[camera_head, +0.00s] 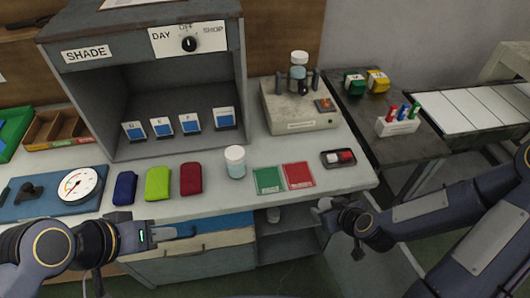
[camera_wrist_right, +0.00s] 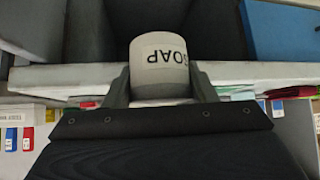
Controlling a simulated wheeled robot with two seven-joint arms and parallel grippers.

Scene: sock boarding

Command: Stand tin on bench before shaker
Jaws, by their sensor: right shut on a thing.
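A white tin labelled SOAP (camera_wrist_right: 158,66) sits between the two fingers of my right gripper in the right wrist view, its lettering upside down there. My right gripper (camera_wrist_right: 160,90) is shut on it. In the head view this gripper (camera_head: 328,207) is just in front of the bench's front edge, below the top; the tin is hard to make out there. The shaker (camera_head: 300,122), a beige box with a clear bottle (camera_head: 299,62) on it, stands on the right of the bench. My left gripper (camera_head: 165,234) is low at the front left; its opening is unclear.
The bench (camera_head: 215,190) holds a white jar (camera_head: 235,161), green (camera_head: 268,180) and red (camera_head: 298,175) cards, a dark tray (camera_head: 339,158) and coloured pouches (camera_head: 157,183). A shade cabinet (camera_head: 90,80) stands behind. A strip before the shaker is clear.

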